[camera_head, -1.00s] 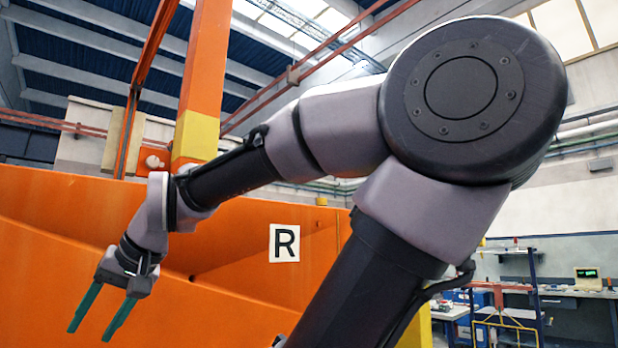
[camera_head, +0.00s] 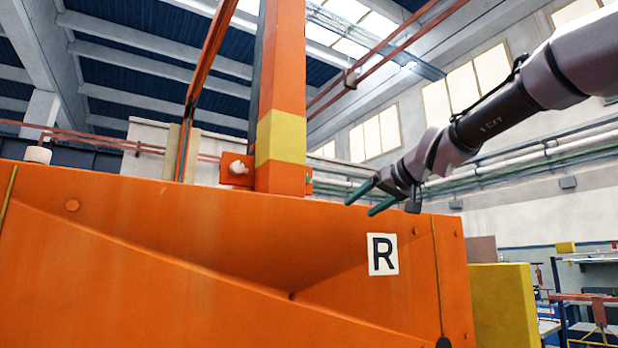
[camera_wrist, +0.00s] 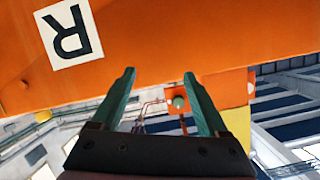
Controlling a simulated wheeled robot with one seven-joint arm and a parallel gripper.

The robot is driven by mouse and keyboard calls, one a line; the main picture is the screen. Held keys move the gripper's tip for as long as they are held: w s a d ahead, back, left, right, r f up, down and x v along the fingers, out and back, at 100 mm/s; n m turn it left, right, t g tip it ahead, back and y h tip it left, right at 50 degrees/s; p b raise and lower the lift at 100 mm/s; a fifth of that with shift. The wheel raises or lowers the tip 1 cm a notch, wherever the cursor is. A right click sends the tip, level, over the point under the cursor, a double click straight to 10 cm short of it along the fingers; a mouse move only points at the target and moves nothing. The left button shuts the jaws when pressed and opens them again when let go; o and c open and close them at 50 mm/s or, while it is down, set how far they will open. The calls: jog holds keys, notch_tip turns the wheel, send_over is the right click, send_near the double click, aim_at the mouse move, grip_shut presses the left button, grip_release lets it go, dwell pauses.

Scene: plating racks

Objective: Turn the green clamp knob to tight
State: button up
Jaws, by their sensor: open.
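The green clamp knob (camera_wrist: 178,102) shows in the wrist view as a small round piece on an orange plate, between my two fingers in the picture and beyond them. In the head view a small green bit (camera_head: 309,179), likely the same knob, shows at the right side of the orange post; most of it is hidden. My gripper (camera_head: 359,208) has green fingers and is open and empty. It is to the right of the post, near the top edge of the orange panel. The fingers also show in the wrist view (camera_wrist: 159,74). The knob's setting cannot be read.
The large orange panel (camera_head: 200,260) fills the lower left, with an R sign (camera_head: 383,254). The orange post with a yellow band (camera_head: 280,138) rises behind it. A white knob (camera_head: 238,169) sits left of the post. A yellow block (camera_head: 503,305) stands at the right.

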jog(key=w+a+r+n+t+y, duration=0.25)
jog(key=w+a+r, duration=0.55)
jog(key=r, duration=0.4)
jog(key=x, duration=1)
jog(key=shift+w+r, duration=0.2)
jog(key=shift+w, duration=0.35)
jog(key=shift+c, duration=0.4)
grip_shut()
